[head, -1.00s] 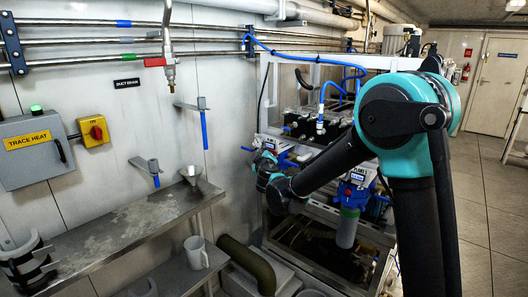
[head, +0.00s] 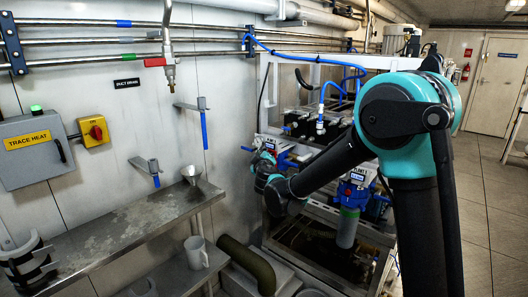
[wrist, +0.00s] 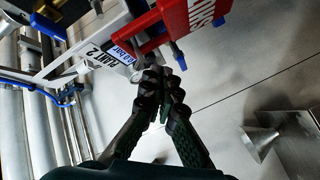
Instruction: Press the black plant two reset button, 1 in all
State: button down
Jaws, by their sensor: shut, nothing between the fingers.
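In the wrist view my gripper (wrist: 158,78) is shut and empty. Its fingertips point at the frame of the plant, close to a white plate lettered as plant 2 (wrist: 92,54) and a small blue label (wrist: 124,50). I cannot make out the black reset button; the fingertips cover the spot beside the labels. I cannot tell whether the fingertips touch the panel. In the head view my arm reaches left to the near corner of the plant's white frame (head: 286,75), and the fingertips cannot be made out there.
A red box with white letters (wrist: 193,18) sits right beside the fingertips. A metal shelf (head: 120,222) runs along the left wall, with a funnel (head: 192,173) on it and a mug (head: 196,252) below. Floor at the right (head: 485,200) is clear.

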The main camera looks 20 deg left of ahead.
jog(key=shift+s+a, duration=0.1)
jog(key=shift+s, duration=0.15)
jog(key=shift+s, duration=0.1)
jog(key=s, duration=0.1)
jog(key=s+a, duration=0.1)
jog(key=s, duration=0.1)
jog(key=s+a, duration=0.1)
jog(key=shift+s, duration=0.25)
dwell(0.8)
